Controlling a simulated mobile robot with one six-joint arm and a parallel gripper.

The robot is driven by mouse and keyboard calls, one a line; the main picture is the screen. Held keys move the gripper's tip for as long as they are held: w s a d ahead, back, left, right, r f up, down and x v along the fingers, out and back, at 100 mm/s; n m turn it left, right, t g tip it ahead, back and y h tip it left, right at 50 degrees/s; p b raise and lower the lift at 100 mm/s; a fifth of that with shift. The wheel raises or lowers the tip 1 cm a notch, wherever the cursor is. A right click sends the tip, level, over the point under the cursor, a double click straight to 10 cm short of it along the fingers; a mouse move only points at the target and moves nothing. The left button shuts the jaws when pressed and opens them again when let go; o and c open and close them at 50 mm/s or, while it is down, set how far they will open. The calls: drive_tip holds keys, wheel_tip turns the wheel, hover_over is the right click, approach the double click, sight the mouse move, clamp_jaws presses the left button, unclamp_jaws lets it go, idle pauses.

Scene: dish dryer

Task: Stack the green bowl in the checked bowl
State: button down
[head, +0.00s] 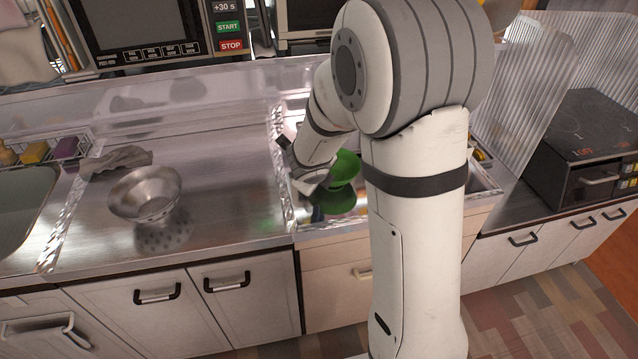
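The green bowl (346,166) is right of the metal counter, over a shiny surface that shows its darker green reflection. My arm covers its right part. My gripper (311,184) is at the bowl's left side, pointing down. The fingertips are small and partly hidden, so I cannot tell whether they are open or hold the rim. A silver-grey bowl (146,193) stands upright and empty on the left counter. A checked pattern shows in its reflection below, so it appears to be the checked bowl.
A grey cloth (115,159) lies behind the silver-grey bowl. A sink (24,205) and a wire rack with sponges (36,151) are at the left. A clear ridged panel (520,85) and a black cooker (588,140) are at the right. The counter between the two bowls is clear.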

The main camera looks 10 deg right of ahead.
drive_tip(key=shift+f, duration=0.15)
drive_tip(key=shift+f, duration=0.1)
drive_tip(key=c, duration=2)
unclamp_jaws()
drive_tip(key=o, duration=0.5)
drive_tip(key=shift+c, duration=0.2)
